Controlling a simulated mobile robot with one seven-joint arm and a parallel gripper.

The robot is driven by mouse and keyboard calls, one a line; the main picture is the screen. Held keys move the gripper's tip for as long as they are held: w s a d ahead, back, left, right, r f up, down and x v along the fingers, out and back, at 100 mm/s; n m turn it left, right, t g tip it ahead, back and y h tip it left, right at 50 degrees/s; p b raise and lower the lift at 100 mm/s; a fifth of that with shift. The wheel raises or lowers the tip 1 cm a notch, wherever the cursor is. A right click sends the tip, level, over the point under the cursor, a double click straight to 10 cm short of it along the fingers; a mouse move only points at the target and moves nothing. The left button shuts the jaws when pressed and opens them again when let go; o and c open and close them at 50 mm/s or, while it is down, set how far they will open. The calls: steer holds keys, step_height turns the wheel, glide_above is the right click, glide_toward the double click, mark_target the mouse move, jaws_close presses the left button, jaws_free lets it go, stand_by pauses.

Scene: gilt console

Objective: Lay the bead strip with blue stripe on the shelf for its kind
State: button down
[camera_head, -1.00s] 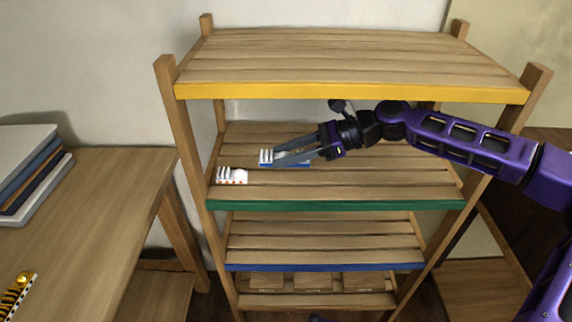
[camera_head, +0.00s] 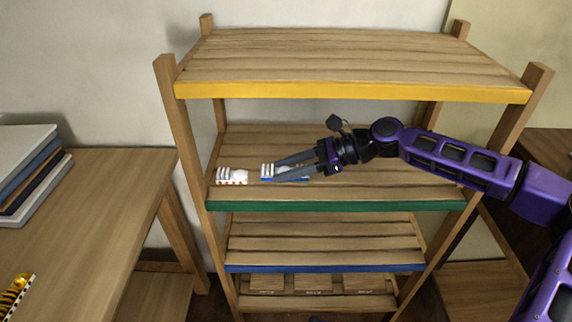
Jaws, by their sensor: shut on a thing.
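The bead strip with blue stripe (camera_head: 267,172) is white with a blue edge. My gripper (camera_head: 278,172) is shut on it, with the fingers partly covering it. The strip is at the green-edged shelf (camera_head: 330,204), low over or on its boards; I cannot tell whether it touches them. Just left of it, a white bead strip with red marks (camera_head: 231,177) lies on the same shelf, close to the held strip.
The yellow-edged shelf (camera_head: 350,92) is above my gripper, and the blue-edged shelf (camera_head: 325,267) is below. The green-edged shelf is clear to the right. A table (camera_head: 100,220) at left carries stacked books (camera_head: 30,165) and a yellow-black striped item (camera_head: 15,297).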

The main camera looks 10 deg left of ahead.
steer(key=shift+c, duration=2.2)
jaws_free()
steer(key=shift+f, duration=0.1)
steer(key=shift+r, duration=0.2)
steer(key=v, duration=0.8)
steer(key=shift+a+r+p, duration=0.2)
steer(key=shift+r+p, duration=0.1)
steer(key=shift+a, duration=0.1)
